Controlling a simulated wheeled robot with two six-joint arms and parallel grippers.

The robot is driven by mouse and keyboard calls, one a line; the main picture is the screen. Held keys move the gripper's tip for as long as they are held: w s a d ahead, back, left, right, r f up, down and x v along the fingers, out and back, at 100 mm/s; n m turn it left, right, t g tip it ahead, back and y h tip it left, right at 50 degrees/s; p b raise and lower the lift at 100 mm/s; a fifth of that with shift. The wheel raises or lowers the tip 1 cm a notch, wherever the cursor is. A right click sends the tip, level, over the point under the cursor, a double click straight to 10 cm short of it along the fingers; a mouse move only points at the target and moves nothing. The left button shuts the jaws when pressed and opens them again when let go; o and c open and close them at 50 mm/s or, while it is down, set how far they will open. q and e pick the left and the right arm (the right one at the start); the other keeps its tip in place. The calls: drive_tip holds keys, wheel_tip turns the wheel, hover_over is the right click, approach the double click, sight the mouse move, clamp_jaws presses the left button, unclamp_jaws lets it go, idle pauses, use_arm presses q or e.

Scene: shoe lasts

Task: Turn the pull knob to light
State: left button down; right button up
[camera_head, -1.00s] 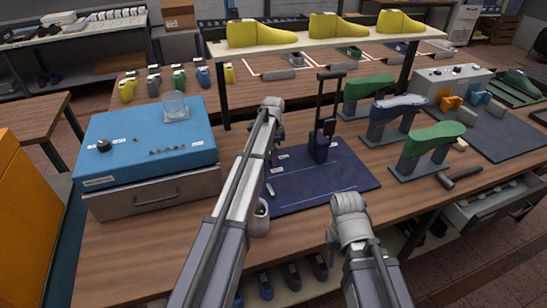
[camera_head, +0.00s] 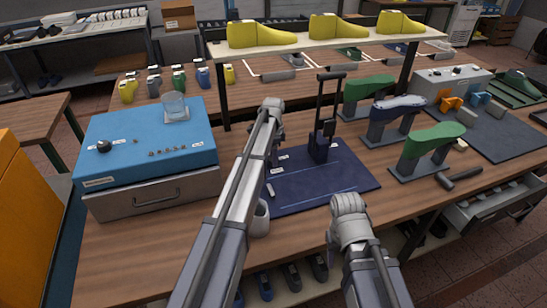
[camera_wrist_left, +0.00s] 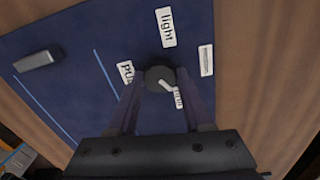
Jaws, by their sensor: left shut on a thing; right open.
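In the left wrist view, a round dark knob (camera_wrist_left: 158,78) with a white pointer mark sits on a navy board (camera_wrist_left: 75,45). My left gripper (camera_wrist_left: 157,85) is shut on the knob, one finger on each side. The pointer slants down and right, toward a partly covered label (camera_wrist_left: 180,98). The "light" label (camera_wrist_left: 167,27) lies above the knob, and a "pull" label (camera_wrist_left: 126,72) lies left of it. In the head view, my left arm hides the knob at the left of the navy board (camera_head: 330,185). My right gripper (camera_head: 335,240) is near the table's front edge, its fingertips mostly hidden.
A black upright handle device (camera_head: 321,140) stands at the board's back. Green shoe lasts (camera_head: 435,137) on stands and a hammer-like tool (camera_head: 460,179) are at the right. A shelf with yellow lasts (camera_head: 262,34) rises behind.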

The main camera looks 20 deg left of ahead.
use_arm(q)
drive_tip(key=n, duration=0.5)
drive_tip(key=shift+n, duration=0.4)
drive_tip(key=n, duration=0.5)
drive_tip(key=shift+n, duration=0.3)
drive_tip(key=n, duration=1.1)
drive_tip(key=shift+n, duration=0.3)
drive_tip(key=shift+a, duration=0.1)
drive_tip(key=shift+c, duration=1.6)
unclamp_jaws()
drive_tip(key=shift+r, duration=0.15)
